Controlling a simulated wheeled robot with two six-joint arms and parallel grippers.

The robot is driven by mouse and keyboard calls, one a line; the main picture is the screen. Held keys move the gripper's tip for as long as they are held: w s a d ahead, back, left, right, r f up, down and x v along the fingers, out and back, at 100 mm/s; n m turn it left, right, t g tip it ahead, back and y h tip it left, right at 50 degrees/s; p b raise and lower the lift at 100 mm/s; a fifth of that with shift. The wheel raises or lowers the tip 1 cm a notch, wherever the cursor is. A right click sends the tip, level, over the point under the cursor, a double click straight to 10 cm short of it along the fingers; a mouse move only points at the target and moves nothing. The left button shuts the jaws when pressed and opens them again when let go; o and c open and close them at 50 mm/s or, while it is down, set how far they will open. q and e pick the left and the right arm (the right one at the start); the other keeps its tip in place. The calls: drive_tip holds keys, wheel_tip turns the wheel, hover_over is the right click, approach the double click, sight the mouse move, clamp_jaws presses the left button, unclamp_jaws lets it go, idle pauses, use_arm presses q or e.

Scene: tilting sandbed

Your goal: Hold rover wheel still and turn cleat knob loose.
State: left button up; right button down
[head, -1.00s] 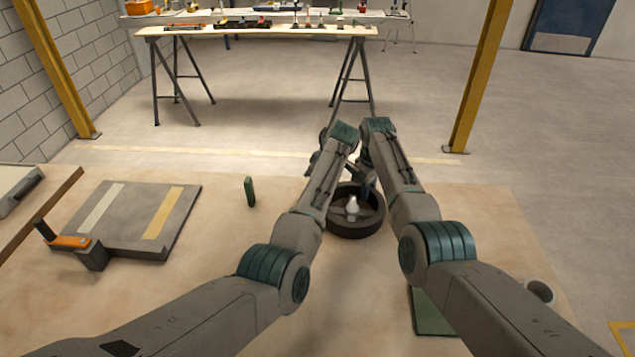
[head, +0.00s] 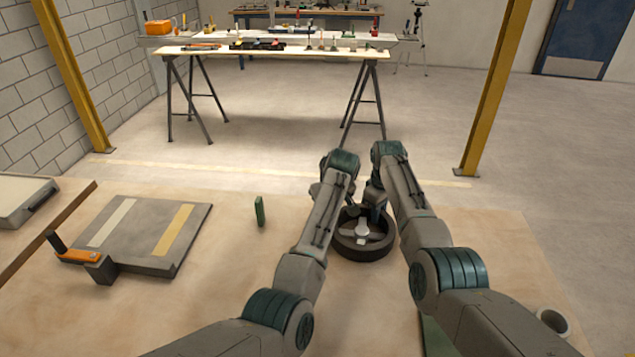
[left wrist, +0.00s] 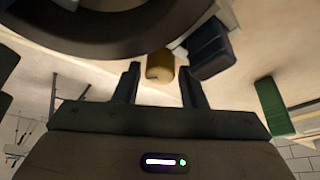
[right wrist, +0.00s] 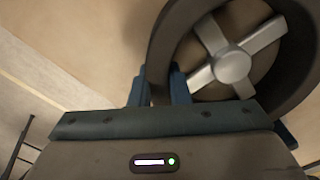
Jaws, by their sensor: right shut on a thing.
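The rover wheel (head: 345,252) is a dark ring with pale metal spokes, lying on the sand-coloured bed in the head view. In the right wrist view its pale hub (right wrist: 233,66) shows clearly. My right gripper (right wrist: 158,88) is shut on the wheel's dark rim, its blue fingers on either side. My left gripper (left wrist: 160,80) is open beside the wheel. A brass-coloured knob (left wrist: 160,67) shows between its fingertips, with gaps on both sides. The left fingertips are hidden behind my arm in the head view. I cannot tell whether they touch the knob.
A dark blue block (left wrist: 207,50) shows beside the knob. A green block (head: 259,211) stands left of the wheel. A grey striped plate (head: 140,232) with an orange-handled clamp (head: 78,256) lies at the left. A pale cup (head: 552,322) is at the right.

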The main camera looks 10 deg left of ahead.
use_arm(q)
drive_tip(key=m+h, duration=0.1)
drive_tip(key=m, duration=0.4)
drive_tip(key=shift+a+t+h, duration=0.2)
drive_tip(key=shift+t+h, duration=0.2)
drive_tip(key=m+h, duration=0.1)
drive_tip(key=m, duration=0.3)
drive_tip(key=shift+a+m+h, duration=0.15)
drive_tip(key=shift+m+h, duration=0.25)
drive_tip(key=v, duration=1.2)
drive_tip(key=shift+m, duration=0.3)
drive_tip(key=shift+w, duration=0.15)
drive_tip(key=shift+w+d+m+g+y, duration=0.8)
drive_tip(key=shift+w+m+g, duration=0.6)
drive_tip(key=shift+w+g, duration=1)
wheel_tip(320, 180, down, 11)
drive_tip(key=shift+d+f, duration=0.1)
drive_tip(key=shift+f, duration=0.15)
